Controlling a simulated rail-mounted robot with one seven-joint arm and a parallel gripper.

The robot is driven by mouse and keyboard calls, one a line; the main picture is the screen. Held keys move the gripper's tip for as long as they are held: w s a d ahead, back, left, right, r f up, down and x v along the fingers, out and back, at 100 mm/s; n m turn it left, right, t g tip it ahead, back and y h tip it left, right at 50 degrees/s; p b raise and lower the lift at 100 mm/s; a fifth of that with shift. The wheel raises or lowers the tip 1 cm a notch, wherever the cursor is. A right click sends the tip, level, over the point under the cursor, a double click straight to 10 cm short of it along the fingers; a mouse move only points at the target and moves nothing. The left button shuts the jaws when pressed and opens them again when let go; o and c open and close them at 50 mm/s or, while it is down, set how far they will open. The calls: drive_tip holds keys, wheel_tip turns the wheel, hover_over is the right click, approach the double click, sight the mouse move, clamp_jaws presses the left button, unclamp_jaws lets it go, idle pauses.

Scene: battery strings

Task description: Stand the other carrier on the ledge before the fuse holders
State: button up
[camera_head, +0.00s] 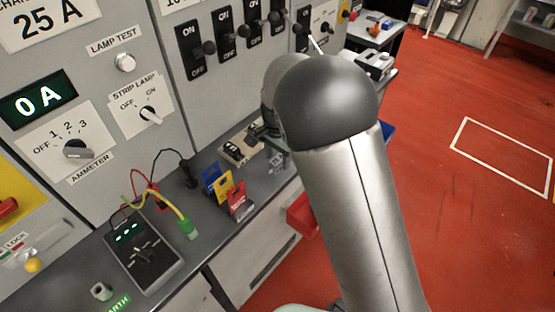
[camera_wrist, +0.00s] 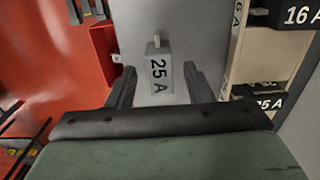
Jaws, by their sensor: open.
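A grey carrier marked 25 A (camera_wrist: 159,72) lies between the fingers of my gripper (camera_wrist: 159,69) in the wrist view, on or just above the grey ledge (camera_wrist: 143,20). My fingers are apart, with a gap on each side of the carrier. The cream fuse holders (camera_wrist: 267,52) are to the right, with black carriers marked 16 A (camera_wrist: 297,15) and 25 A (camera_wrist: 262,102). In the head view the fuse holders (camera_head: 240,149) stand on the ledge, left of my gripper (camera_head: 268,138), which my arm partly hides.
A red bin (camera_wrist: 103,52) hangs at the ledge's edge. The switch panel (camera_head: 165,50) rises behind.

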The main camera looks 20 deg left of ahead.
sight(278, 159)
wheel_tip(278, 159, up, 10)
drive_tip(key=b, duration=0.1)
drive_tip(key=shift+r, duration=0.25)
drive_tip(key=shift+d, duration=0.1)
drive_tip(key=s+d+r, duration=0.2)
drive_tip(key=d, duration=0.8)
drive_tip(key=s+d+f+n, duration=0.1)
drive_tip(key=s+d+n, duration=0.4)
drive_tip(key=s+d, duration=1.4)
drive_tip(key=shift+s+d+f+t, duration=0.3)
drive_tip(key=shift+s+f, duration=0.1)
drive_tip(key=shift+s, duration=0.6)
